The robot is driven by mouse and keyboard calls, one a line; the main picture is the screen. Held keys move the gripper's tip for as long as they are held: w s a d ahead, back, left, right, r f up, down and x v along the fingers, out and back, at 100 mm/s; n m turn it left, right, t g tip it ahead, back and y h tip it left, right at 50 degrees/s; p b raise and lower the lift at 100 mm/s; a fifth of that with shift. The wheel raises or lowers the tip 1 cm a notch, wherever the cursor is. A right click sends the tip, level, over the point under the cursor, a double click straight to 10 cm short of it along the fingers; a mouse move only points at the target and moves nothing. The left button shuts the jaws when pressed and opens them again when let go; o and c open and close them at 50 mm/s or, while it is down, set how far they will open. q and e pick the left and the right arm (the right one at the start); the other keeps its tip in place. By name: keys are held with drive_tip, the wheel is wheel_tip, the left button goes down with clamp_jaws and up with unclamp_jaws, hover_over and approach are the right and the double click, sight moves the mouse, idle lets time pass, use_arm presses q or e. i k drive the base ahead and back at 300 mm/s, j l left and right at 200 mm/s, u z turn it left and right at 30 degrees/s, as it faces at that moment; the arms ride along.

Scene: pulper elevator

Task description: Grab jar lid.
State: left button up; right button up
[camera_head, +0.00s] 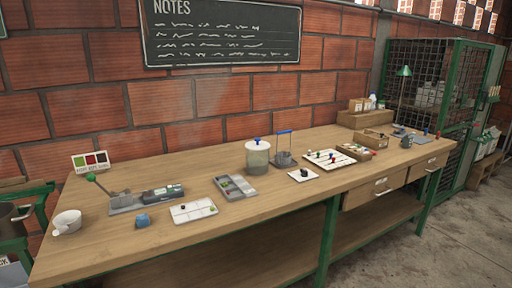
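A glass jar (257,160) stands on the wooden workbench (210,239), near its middle and toward the brick wall. Its pale jar lid (257,144) sits on top and has a small blue knob. The jar is upright, and its contents are too small to tell. Neither of my grippers shows in the head view.
A device with a blue handle (285,150) stands close to the jar's right. A grey tray (235,187) lies in front of the jar. A white mug (67,222) and a green-knobbed lever device (130,198) are at left. Bare wood lies along the front edge.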

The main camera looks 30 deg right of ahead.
sight(257, 145)
drive_tip(key=i+l+u, duration=0.1)
drive_tip(key=i+l, duration=0.25)
drive_tip(key=l, duration=0.3)
drive_tip(key=i+l+u, duration=0.15)
drive_tip(key=i+l, duration=0.2)
drive_tip(key=l, duration=0.3)
drive_tip(key=i+l+u, duration=0.15)
drive_tip(key=l, duration=0.2)
drive_tip(key=i+l, duration=0.15)
drive_tip(key=l, duration=0.2)
drive_tip(key=u, duration=0.05)
